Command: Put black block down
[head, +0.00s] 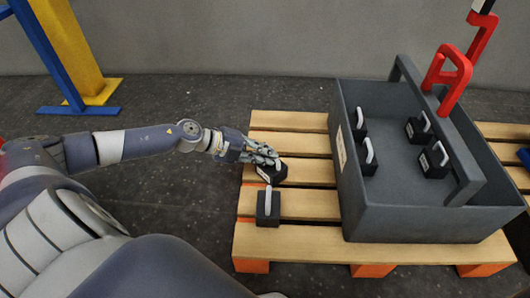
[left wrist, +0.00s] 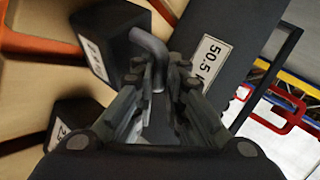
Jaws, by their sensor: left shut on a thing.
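My left gripper (head: 268,157) is over the left side of the wooden pallet (head: 305,145). It is shut on the handle of a black block (head: 272,173), which has a pale label. In the left wrist view the held block (left wrist: 105,38) shows beyond the fingers (left wrist: 160,95), its grey handle between them. The block is at or just above the slats; I cannot tell whether it touches them. A second black block (head: 268,208) with a white handle stands upright on the pallet, nearer to me. My right gripper is not in view.
A dark grey crate (head: 410,226) with several black handled blocks (head: 369,162) stands on the pallet to the right. A red hook-like part (head: 449,78) is above its far side. Bare slats lie between the blocks and the crate. A blue and yellow stand (head: 85,85) is at back left.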

